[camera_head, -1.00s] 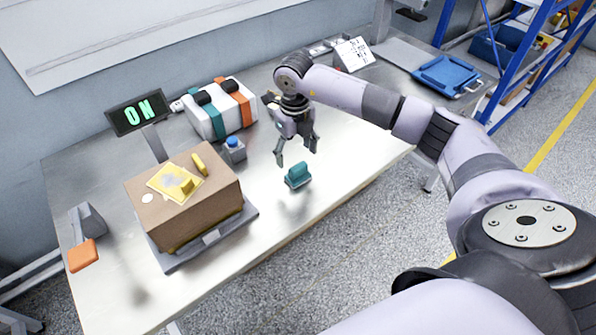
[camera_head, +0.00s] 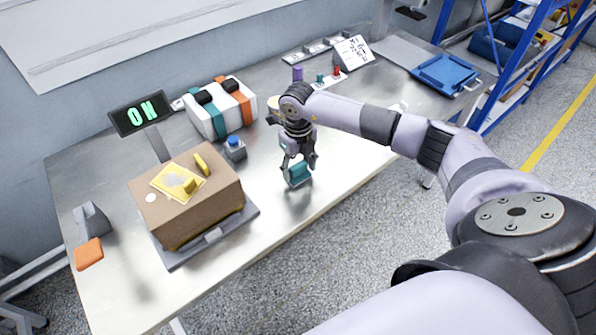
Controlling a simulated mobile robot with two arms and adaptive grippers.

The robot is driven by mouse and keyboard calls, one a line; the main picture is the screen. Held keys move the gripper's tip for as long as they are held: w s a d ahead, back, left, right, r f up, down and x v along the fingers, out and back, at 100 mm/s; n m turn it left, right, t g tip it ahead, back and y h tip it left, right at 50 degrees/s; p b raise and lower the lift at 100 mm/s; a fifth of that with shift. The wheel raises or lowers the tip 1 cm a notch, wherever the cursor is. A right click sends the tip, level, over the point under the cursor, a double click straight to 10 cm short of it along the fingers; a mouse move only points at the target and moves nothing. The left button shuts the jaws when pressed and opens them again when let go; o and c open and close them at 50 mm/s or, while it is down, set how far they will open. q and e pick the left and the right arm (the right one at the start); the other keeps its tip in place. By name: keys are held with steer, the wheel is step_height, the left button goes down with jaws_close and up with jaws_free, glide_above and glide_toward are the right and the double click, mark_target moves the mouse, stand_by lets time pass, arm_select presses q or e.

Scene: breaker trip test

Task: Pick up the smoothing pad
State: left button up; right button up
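The smoothing pad (camera_head: 298,177), a small teal block, lies on the metal table near its front edge. Its upper part is partly hidden by my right gripper (camera_head: 299,163). That gripper points down over the pad with its fingers spread, one at each side of the pad's top. It looks open; I cannot tell whether the fingers touch the pad. My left gripper is not in view.
Left of the pad, a cardboard box (camera_head: 215,213) with a yellow patch stands on a grey plate. A blue-buttoned block (camera_head: 235,150), a striped bundle (camera_head: 240,112) and an "ON" display (camera_head: 140,113) are behind. A blue tray (camera_head: 446,75) lies at back right.

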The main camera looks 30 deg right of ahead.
mark_target(298, 165)
steer(key=c, duration=0.8)
steer(key=shift+r, duration=0.15)
steer(key=shift+c, duration=0.2)
step_height(298, 165, up, 20)
steer(key=b, duration=0.3)
